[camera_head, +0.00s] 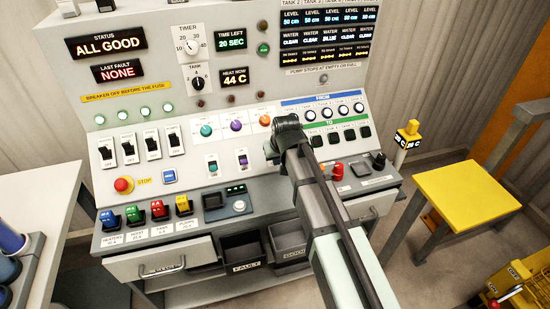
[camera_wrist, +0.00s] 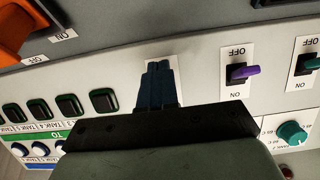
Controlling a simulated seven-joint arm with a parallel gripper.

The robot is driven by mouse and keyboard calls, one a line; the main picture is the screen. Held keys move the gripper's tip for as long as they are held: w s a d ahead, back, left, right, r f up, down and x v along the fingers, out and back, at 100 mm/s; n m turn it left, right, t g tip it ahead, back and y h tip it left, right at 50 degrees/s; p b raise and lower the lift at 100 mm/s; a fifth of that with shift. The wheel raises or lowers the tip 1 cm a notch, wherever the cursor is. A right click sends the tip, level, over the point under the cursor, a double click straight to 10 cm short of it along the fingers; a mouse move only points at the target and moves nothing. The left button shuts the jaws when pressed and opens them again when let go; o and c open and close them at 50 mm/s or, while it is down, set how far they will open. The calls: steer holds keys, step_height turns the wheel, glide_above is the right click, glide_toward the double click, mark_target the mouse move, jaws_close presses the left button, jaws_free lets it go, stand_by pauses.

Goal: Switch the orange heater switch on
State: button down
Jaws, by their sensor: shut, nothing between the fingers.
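My gripper (camera_wrist: 160,72) is shut and empty, its dark fingers together in front of a white switch plate (camera_wrist: 170,62) on the sloped panel. This plate is beside the purple toggle switch (camera_wrist: 245,72), in the same row. The fingers cover the middle of the plate, so its toggle, its colour and its on/off position are hidden. I cannot tell whether the fingers touch it. In the head view my arm hides that spot. An orange knob (camera_head: 265,120) shows just above it. The purple switch (camera_head: 242,160) and teal switch (camera_head: 212,167) are to the left.
Several dark tank buttons (camera_wrist: 70,106) lie beside my gripper. A large orange-red lever (camera_wrist: 22,28) with on/off labels is close by, on the lower right panel. A red stop button (camera_head: 123,185) and several coloured breakers (camera_head: 133,213) are at left. A yellow stool (camera_head: 468,196) stands at right.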

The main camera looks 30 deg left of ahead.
steer(key=shift+w+a+r, duration=0.2)
steer(key=shift+w+a, duration=0.3)
steer(key=shift+s+d, duration=0.1)
steer(key=s+d+r, duration=0.2)
steer(key=shift+s+d, duration=0.35)
stand_by(0.5)
steer(key=v, duration=0.7)
steer(key=shift+w+a+r, duration=0.2)
steer(key=shift+r, duration=0.05)
stand_by(0.4)
stand_by(0.3)
